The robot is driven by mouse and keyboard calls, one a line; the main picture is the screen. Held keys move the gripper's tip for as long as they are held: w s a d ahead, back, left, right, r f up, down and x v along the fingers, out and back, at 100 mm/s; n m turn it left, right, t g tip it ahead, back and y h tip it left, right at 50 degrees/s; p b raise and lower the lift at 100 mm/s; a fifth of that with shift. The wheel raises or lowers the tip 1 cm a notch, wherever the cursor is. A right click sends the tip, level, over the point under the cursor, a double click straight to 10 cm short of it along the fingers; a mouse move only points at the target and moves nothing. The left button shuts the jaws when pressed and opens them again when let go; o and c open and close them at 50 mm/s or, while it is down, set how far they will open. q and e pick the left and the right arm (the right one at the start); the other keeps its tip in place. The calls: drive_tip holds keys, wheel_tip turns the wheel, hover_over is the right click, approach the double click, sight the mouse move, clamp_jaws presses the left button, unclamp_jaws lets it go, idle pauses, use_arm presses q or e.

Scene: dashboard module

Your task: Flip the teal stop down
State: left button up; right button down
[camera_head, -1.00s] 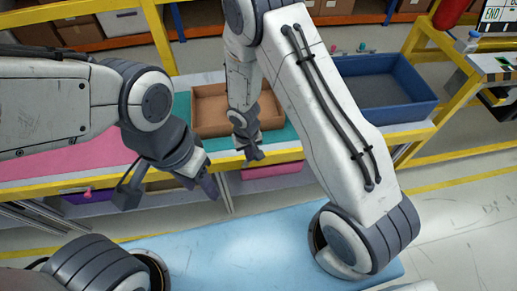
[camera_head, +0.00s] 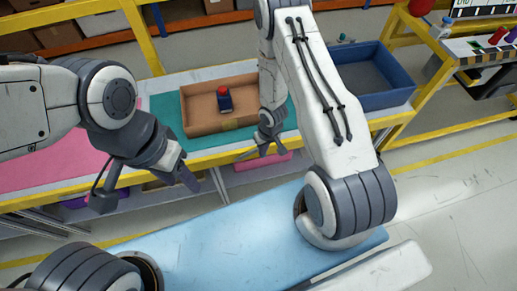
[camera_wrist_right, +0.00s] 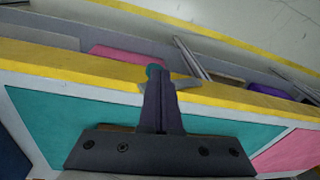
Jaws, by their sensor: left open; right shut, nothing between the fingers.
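In the head view, my right gripper (camera_head: 265,148) is low at the yellow front edge, shut and empty. My left gripper (camera_head: 190,177) is open and empty in front of the shelf, further left.
A brown tray (camera_head: 193,122) holds a dark item with a red top (camera_head: 223,98). A blue bin (camera_head: 392,97) stands to the right. Pink and teal mats cover the shelf. A yellow-framed bench is at far right.

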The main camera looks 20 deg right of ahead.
drive_tip(key=d+f+b, duration=0.3)
drive_tip(key=f, duration=0.3)
drive_tip(key=shift+s+d+f, duration=0.15)
drive_tip(key=shift+s+d, duration=0.05)
drive_tip(key=shift+s, duration=0.1)
drive_tip(key=shift+f, duration=0.1)
idle(0.3)
drive_tip(key=s+d+r+p, duration=0.2)
drive_tip(key=d+r+p, duration=0.1)
drive_tip(key=d+r, duration=0.5)
drive_tip(key=shift+d+r+p, duration=0.3)
drive_tip(key=shift+r+p, duration=0.05)
idle(0.5)
